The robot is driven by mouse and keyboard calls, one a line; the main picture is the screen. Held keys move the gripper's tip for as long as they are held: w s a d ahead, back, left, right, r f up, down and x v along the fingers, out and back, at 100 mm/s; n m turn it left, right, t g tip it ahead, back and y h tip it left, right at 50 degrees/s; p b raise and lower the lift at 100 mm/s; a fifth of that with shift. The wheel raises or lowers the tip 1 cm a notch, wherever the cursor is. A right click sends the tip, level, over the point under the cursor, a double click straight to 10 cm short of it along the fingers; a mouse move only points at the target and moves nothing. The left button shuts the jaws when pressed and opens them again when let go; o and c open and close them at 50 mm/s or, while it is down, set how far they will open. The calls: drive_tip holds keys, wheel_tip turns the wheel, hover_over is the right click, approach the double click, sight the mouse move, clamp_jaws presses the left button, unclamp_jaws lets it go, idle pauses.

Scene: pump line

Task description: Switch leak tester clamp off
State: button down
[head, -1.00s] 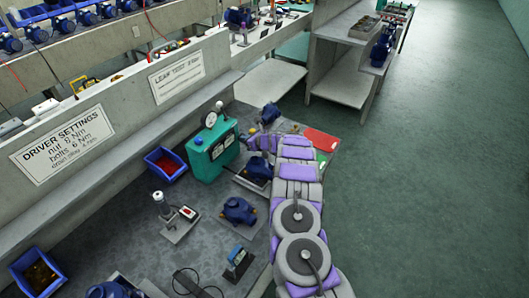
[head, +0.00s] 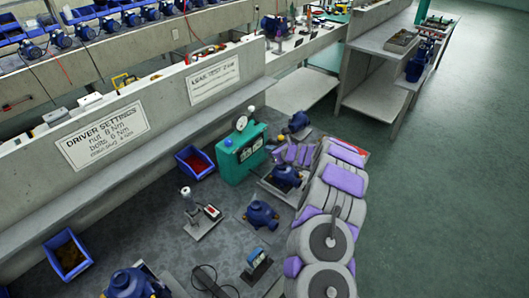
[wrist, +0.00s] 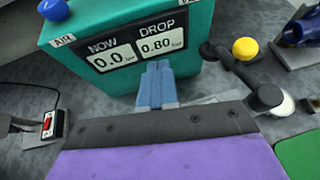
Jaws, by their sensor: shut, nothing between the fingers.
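The teal leak tester (head: 241,155) stands on the bench in the head view. In the wrist view the leak tester (wrist: 130,50) fills the top, its displays reading NOW 0.0 and DROP 0.80. My gripper (wrist: 157,72) shows pale blue fingers closed together with nothing held, in front of the displays; I cannot tell whether they touch the box. A dark lever with a yellow knob (wrist: 245,48) sits just right of the tester, possibly the clamp. My arm partly hides this area in the head view.
A red-button switch (wrist: 48,124) with a cable is at left in the wrist view. Blue pump bodies (head: 262,214) stand near the tester. A blue bin (head: 195,162) is to its left. A green pad (wrist: 300,155) lies at lower right.

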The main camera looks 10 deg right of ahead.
drive_tip(key=s+a+r+n+g+y, duration=0.15)
drive_tip(key=s+a+r+n, duration=0.25)
drive_tip(key=a+r, duration=0.4)
drive_tip(key=s+a+r+n+g+y, duration=0.1)
drive_tip(key=s+a+r+n+y, duration=0.3)
drive_tip(key=a+r, duration=0.4)
drive_tip(key=s+a+r+n+g, duration=0.2)
drive_tip(key=s+a+r+n, duration=0.15)
drive_tip(key=s, duration=0.35)
drive_tip(key=s+a+r+n+g, duration=0.2)
drive_tip(key=s+a+n, duration=0.15)
drive_tip(key=s, duration=0.25)
drive_tip(key=s+a+r+n+g, duration=0.2)
drive_tip(key=s+a+r+n, duration=0.15)
drive_tip(key=s, duration=0.35)
drive_tip(key=s+d+n+g+h, duration=0.35)
drive_tip(key=s+n, duration=0.25)
drive_tip(key=s, duration=0.7)
drive_tip(key=s+d+f+n+h, duration=0.3)
drive_tip(key=s+d+n+h, duration=0.2)
drive_tip(key=s+d, duration=1.2)
drive_tip(key=s+h, duration=0.3)
drive_tip(key=s, duration=0.1)
drive_tip(key=shift+g+h, duration=0.3)
drive_tip(key=shift+g, duration=0.1)
